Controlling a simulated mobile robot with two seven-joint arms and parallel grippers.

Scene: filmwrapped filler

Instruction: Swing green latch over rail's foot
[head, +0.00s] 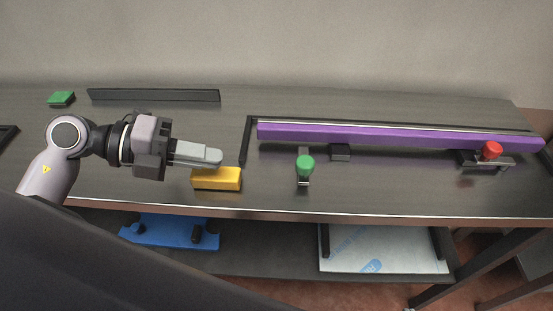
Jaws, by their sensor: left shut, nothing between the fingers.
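A long purple rail (400,136) lies along the right half of the bench, against a dark stop at its left end. The green latch (305,167) stands in front of the rail, its round green knob on top and its pale arm pointing toward the front edge, apart from the rail. A latch with a red knob (491,150) sits at the rail's right end, its arm lying along the rail's front. My left gripper (216,157) is shut and empty, left of the green latch, close above a yellow block. My right gripper is not in view.
A small dark block (341,152) touches or nearly touches the rail's front. A green block (61,98) and a dark bar (153,95) lie at the back left. A lower shelf holds a blue part (165,232).

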